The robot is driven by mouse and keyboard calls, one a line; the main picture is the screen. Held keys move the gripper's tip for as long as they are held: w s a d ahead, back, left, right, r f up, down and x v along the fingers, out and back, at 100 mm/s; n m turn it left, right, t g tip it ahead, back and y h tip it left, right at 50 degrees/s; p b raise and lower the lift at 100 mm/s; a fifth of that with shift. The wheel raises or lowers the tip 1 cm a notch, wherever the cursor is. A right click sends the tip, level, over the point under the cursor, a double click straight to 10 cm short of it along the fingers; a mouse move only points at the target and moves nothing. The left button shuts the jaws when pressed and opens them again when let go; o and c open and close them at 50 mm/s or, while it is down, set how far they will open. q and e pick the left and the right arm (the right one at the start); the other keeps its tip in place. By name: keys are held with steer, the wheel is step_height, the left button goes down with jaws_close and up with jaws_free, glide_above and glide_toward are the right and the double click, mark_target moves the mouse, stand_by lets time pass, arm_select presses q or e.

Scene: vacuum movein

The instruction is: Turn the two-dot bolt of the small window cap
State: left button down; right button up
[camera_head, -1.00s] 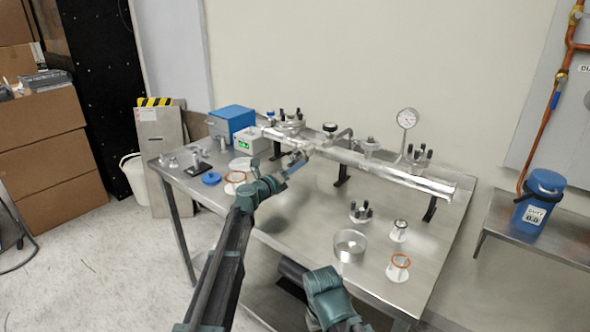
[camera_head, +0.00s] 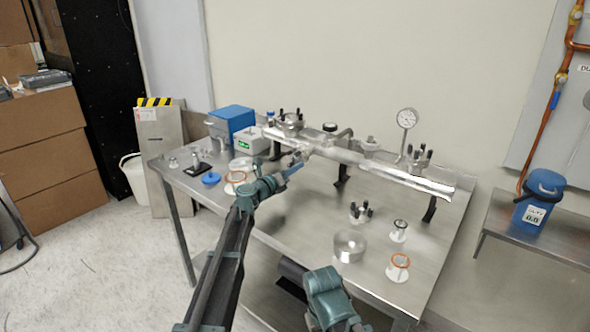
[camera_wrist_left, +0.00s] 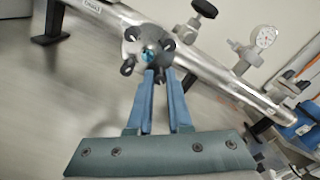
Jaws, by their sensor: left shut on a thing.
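The small window cap (camera_wrist_left: 145,47) sits on the near side of the steel tube, with several dark bolts around a bluish centre in the left wrist view. In the head view it is small and partly hidden behind my gripper. My left gripper (camera_wrist_left: 160,74) has its blue fingers at the cap's lower edge, shut on a bolt that the fingertips mostly hide. The fingers also show in the head view (camera_head: 296,168). The dot marks are too small to read. A teal part of my right arm shows at the bottom of the head view; its fingers are out of sight.
The steel tube (camera_head: 385,174) runs along the table's back on black stands. A round metal dish (camera_head: 349,246), a flange with dark bolts (camera_head: 360,212) and ringed parts (camera_head: 398,266) stand at the right. A blue cap (camera_head: 211,179) lies at the left. The table's middle is clear.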

arm_select(q)
steer(key=shift+m, duration=1.1)
steer(key=c, duration=0.8)
jaws_free()
steer(key=shift+c, duration=0.2)
steer(key=v, duration=1.2)
steer(key=shift+s, duration=0.2)
steer(key=shift+s+a, duration=0.5)
steer(key=shift+s, duration=0.05)
